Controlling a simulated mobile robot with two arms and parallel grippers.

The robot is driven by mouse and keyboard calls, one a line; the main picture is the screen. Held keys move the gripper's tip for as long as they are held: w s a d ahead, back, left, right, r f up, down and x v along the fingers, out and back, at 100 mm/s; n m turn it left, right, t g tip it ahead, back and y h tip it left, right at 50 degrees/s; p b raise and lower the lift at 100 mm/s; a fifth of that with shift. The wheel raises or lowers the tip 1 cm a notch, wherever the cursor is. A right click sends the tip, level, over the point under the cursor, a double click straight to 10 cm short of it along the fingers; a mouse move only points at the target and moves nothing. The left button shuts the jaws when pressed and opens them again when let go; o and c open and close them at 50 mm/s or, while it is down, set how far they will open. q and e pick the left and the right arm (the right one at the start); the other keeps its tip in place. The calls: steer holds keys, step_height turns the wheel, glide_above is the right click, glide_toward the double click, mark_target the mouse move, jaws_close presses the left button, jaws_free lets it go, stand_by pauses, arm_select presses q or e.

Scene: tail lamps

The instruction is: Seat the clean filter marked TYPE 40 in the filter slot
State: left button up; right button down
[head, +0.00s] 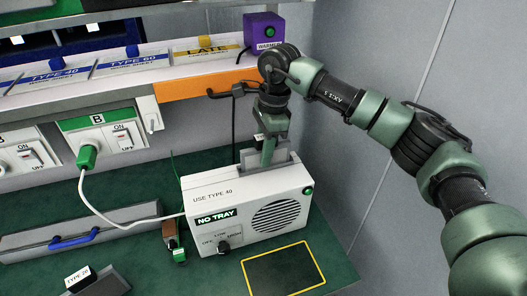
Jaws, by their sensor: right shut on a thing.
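A white unit (205,190) marked "USE TYPE 40" and "NO TRAY" stands on the green bench, with the filter slot (284,160) open in its top. My right gripper (268,152) points down at this slot from above. It is shut on the filter, of which a small white label (261,137) starting "TY" shows beside the fingers; the rest of its marking is not readable. The gripper and slot walls hide most of the filter, so I cannot tell how deep it sits. My left gripper is not in view.
A dark piece tagged "TYPE 20" (78,277) lies at the lower left. A white cord (100,213) runs from a green plug (87,156) to the unit. A purple box (264,32) stands on the shelf. A yellow-outlined area (284,270) in front is empty.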

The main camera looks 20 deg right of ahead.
steer(key=shift+f, duration=0.2)
steer(key=shift+f+b, duration=0.45)
steer(key=shift+r, duration=0.1)
steer(key=shift+r, duration=0.1)
steer(key=shift+r+p, duration=0.4)
steer(key=shift+r, duration=0.05)
steer(key=shift+b, duration=0.3)
stand_by(1.0)
steer(key=shift+f, duration=0.15)
steer(key=shift+f+b, duration=0.45)
steer(key=shift+f, duration=0.05)
steer(key=shift+r, duration=0.1)
